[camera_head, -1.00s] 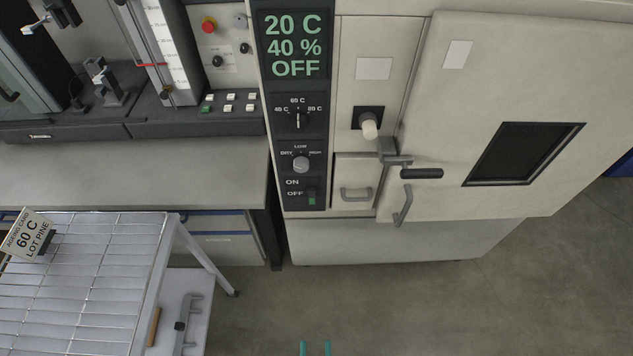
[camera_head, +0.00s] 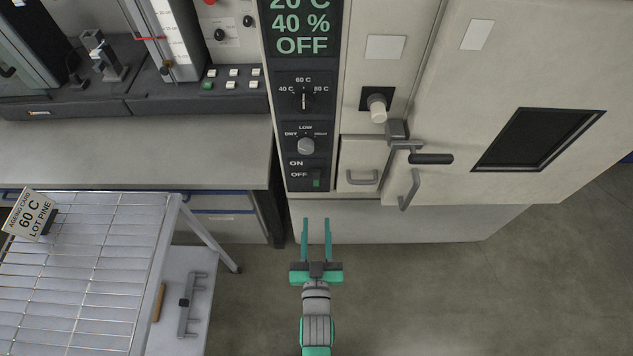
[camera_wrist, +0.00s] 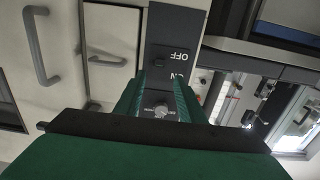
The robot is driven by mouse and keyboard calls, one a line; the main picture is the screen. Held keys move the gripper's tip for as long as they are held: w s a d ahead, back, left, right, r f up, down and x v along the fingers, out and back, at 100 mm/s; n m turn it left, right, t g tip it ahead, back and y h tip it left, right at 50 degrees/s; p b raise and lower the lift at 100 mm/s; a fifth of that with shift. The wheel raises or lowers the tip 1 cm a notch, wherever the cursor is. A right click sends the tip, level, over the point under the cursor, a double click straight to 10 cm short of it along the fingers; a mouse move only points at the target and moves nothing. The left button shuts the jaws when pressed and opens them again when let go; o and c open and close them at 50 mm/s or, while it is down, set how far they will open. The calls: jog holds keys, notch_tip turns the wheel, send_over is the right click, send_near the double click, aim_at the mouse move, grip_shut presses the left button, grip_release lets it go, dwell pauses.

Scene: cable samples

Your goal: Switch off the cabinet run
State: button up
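The cabinet (camera_head: 410,222) stands ahead with a dark control panel (camera_head: 275,107) on its left front. Its display (camera_head: 301,30) shows 20 C, 40 % and OFF. Below are a temperature knob (camera_head: 304,100) pointing near 60 C and a humidity knob (camera_head: 306,146) pointing near LOW. At the bottom, the ON/OFF switch (camera_head: 316,181) shows green beside OFF; it also shows in the wrist view (camera_wrist: 159,62). My gripper (camera_head: 316,222) is open and empty, just below and in front of the panel, its teal fingers apart. In the wrist view, the fingers (camera_wrist: 158,90) point toward the panel.
The cabinet door (camera_head: 530,60) with a dark window and handle (camera_head: 430,158) is at the right. A small drawer (camera_head: 358,160) is beside the switch. A wire-rack trolley (camera_head: 150,300) with an ageing card (camera_head: 30,213) stands at left. Floor at right is clear.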

send_near(316, 185)
jog(key=w, duration=1)
jog(key=shift+w, duration=0.4)
jog(key=shift+c, duration=0.6)
jog(key=shift+f, duration=0.1)
grip_shut()
